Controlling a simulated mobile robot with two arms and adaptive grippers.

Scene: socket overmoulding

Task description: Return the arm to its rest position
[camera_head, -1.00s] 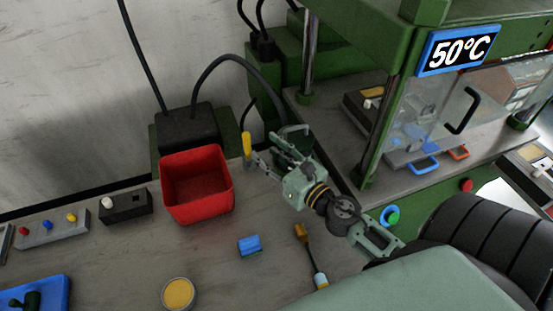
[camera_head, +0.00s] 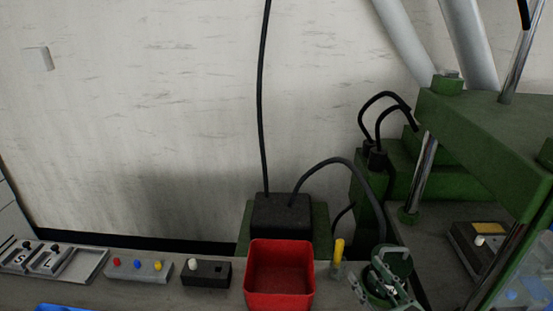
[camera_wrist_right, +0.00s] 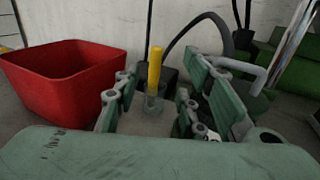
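My right gripper (camera_head: 368,278) shows at the bottom of the head view, right of the red bin. In the right wrist view its two fingers (camera_wrist_right: 163,88) are spread apart with nothing held between them. A yellow-handled tool (camera_wrist_right: 154,68) stands upright in a small clear holder (camera_wrist_right: 154,103), seen beyond and between the fingers. The tool also shows in the head view (camera_head: 339,248), just left of the gripper. The rest of my right arm is cut off by the lower edge of the head view. My left gripper is not in view.
The red bin (camera_head: 280,301) stands left of the gripper. A green machine (camera_head: 485,140) with metal posts rises on the right. A black box (camera_head: 282,213) with cables is behind the bin. Button boxes (camera_head: 138,271) line the bench to the left.

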